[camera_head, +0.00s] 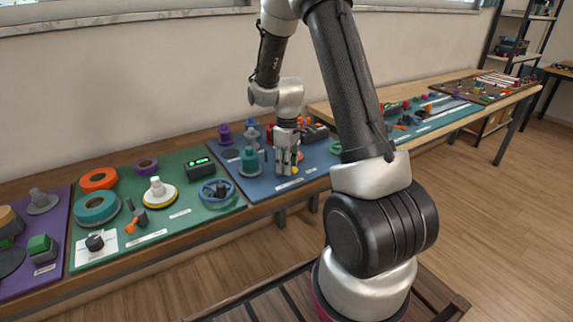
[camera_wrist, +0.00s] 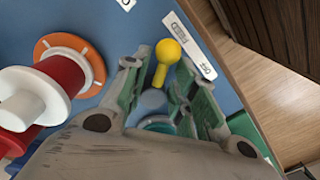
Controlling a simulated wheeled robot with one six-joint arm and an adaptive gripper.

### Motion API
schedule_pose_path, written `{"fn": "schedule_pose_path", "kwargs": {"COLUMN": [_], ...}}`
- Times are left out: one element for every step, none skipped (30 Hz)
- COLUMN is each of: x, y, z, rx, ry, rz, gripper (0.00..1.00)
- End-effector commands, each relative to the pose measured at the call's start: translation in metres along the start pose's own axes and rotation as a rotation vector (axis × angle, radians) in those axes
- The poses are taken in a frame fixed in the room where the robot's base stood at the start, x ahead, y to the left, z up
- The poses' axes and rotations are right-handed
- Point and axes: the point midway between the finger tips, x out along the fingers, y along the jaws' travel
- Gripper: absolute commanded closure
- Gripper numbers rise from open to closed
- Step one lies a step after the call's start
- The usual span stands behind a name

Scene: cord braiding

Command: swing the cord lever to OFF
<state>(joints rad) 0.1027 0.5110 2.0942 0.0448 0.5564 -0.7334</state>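The cord lever has a yellow ball knob on a yellow stem. It shows in the wrist view (camera_wrist: 168,52) and as a small yellow spot in the head view (camera_head: 295,169). My gripper (camera_head: 287,165) points down over the blue mat. In the wrist view my gripper (camera_wrist: 160,75) is open, with its green-padded fingers on either side of the lever's stem. A gap shows on both sides; contact is not visible. A white label (camera_wrist: 190,45) lies beside the knob, with small print ending in what looks like OFF. The lever's base is partly hidden by my gripper.
A red and white spool on an orange disc (camera_wrist: 85,55) stands close left of my gripper in the wrist view. The wooden table edge (camera_wrist: 240,75) is close on the right.

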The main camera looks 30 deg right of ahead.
Motion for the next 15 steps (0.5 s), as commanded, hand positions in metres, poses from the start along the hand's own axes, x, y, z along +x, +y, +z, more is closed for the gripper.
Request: {"fn": "schedule_pose_path", "kwargs": {"x": [-0.0002,-0.0002,-0.0002,-0.0002,-0.0002,-0.0002,-0.0003,-0.0003,-0.0003,-0.0003,-0.0003,-0.0003,-0.0003,-0.0003,-0.0003], "y": [0.0001,0.0001,0.0001,0.0001,0.0001,0.0,-0.0001,-0.0002,-0.0005,-0.0007,-0.001,-0.0014,-0.0018,-0.0022,-0.0029], "z": [-0.0001,-0.0001,-0.0001,-0.0001,-0.0001,-0.0001,-0.0001,-0.0001,-0.0001,-0.0001,-0.0001,-0.0001,-0.0001,-0.0001,-0.0002], "rx": [0.0,0.0,0.0,0.0,0.002,0.005,0.008,0.013,0.021,0.029,0.038,0.054,0.067,0.082,0.105], "ry": [0.0,0.0,0.0,0.0,0.0,0.0,0.0,0.001,0.001,0.001,0.001,0.002,0.002,0.002,0.003], "rz": [0.0,0.0,0.0,0.0,0.0,0.0,0.0,0.0,0.0,0.0,0.0,0.0,0.0,0.0,0.0], "gripper": [0.97,0.97,0.97,0.97,0.97,0.97,0.97,0.97,0.97,0.97,0.97,0.97,0.97,0.97,0.97]}}
